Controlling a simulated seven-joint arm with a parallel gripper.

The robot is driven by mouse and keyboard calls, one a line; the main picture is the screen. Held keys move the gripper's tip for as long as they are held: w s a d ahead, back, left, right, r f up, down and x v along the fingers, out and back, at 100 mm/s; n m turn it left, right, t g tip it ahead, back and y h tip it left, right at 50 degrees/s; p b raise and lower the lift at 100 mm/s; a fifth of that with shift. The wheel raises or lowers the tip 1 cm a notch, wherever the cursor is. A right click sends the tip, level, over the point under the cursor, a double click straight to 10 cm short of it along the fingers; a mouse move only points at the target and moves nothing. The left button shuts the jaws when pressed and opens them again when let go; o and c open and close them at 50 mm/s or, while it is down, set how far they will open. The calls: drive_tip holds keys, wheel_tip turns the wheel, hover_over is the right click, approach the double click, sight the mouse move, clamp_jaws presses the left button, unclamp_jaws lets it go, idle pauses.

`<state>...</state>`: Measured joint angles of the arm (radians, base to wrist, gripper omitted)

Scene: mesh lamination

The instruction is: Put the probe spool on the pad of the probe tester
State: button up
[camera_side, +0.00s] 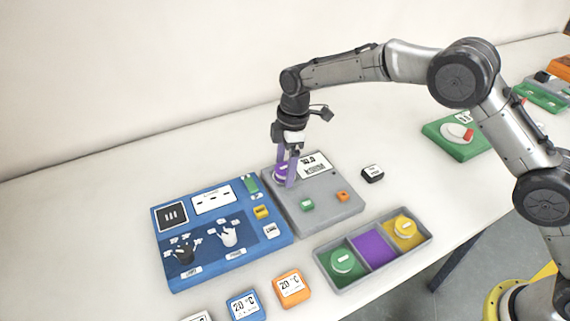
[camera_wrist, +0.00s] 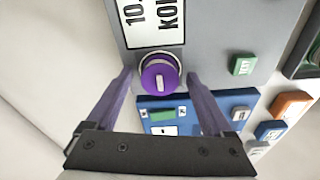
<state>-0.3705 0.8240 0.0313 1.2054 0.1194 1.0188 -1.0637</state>
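The purple spool (camera_side: 281,171) with a white label sits upright on the upper-left part of the grey tester (camera_side: 325,215). In the wrist view the spool (camera_wrist: 160,76) rests on a round pale pad or base at the tester's edge. The pad is mostly hidden under it. My gripper (camera_side: 285,178) points down over the spool with its purple fingers on either side. In the wrist view my gripper (camera_wrist: 159,76) is open, with a gap between each fingertip and the spool. The tester also shows in the wrist view (camera_wrist: 215,45), with its display and green button.
A grey tray (camera_side: 337,292) holds a green spool, an empty purple middle compartment and a yellow spool. A blue panel (camera_side: 172,270) adjoins the tester's left side. Blue (camera_side: 243,306) and orange (camera_side: 291,287) labelled blocks lie in front. A black block (camera_side: 373,173) lies right of the tester.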

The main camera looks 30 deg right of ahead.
drive_tip(key=shift+r, duration=0.1)
wheel_tip(320, 180, up, 12)
drive_tip(key=d, duration=0.1)
drive_tip(key=shift+s+d, duration=0.15)
drive_tip(key=shift+d, duration=0.05)
idle(0.3)
drive_tip(key=shift+r, duration=0.1)
